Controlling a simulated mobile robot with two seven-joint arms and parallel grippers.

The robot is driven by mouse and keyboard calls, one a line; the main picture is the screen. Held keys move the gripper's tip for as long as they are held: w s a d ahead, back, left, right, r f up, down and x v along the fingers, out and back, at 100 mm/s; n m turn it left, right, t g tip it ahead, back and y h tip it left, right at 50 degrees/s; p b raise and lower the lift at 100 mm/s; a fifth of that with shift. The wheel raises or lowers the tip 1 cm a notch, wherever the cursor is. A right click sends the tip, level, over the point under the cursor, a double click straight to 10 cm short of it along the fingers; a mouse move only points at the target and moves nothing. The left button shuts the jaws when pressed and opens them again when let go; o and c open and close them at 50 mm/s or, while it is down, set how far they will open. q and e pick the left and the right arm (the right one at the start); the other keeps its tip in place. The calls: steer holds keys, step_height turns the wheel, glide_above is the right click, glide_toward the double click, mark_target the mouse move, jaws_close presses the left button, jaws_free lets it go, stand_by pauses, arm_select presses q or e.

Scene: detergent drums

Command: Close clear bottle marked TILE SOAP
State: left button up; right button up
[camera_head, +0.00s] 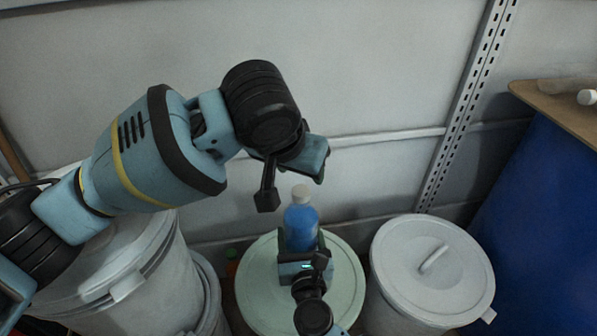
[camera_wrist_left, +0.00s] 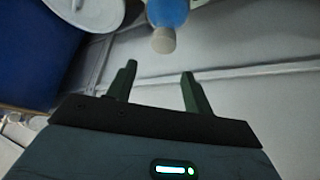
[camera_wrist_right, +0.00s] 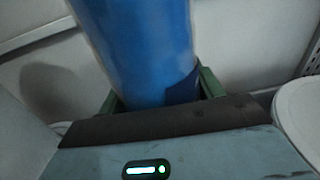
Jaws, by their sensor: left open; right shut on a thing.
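A clear bottle with blue contents (camera_head: 300,228) stands upright over the pale green drum lid, with a whitish cap (camera_head: 301,193) on top. No TILE SOAP lettering is readable. My right gripper (camera_head: 304,256) is shut on the bottle's lower body; the right wrist view shows the blue body (camera_wrist_right: 135,45) between its fingers. My left gripper (camera_head: 292,188) is open and empty, beside and above the cap. In the left wrist view the cap (camera_wrist_left: 163,40) lies just beyond the open fingertips (camera_wrist_left: 159,74), apart from them. I cannot tell how tightly the cap sits.
The pale green drum lid (camera_head: 255,290) is below the bottle. A white lidded drum (camera_head: 400,265) stands to the right, and white drums (camera_head: 150,285) stand left. A blue drum with a brown board (camera_head: 560,105) is at far right. A grey wall with a slotted metal upright (camera_head: 465,100) stands behind.

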arm_select(q)
steer(key=o, duration=0.6)
steer(key=v, duration=1.2)
arm_select(e)
steer(key=o, duration=2)
steer(key=shift+c, duration=0.2)
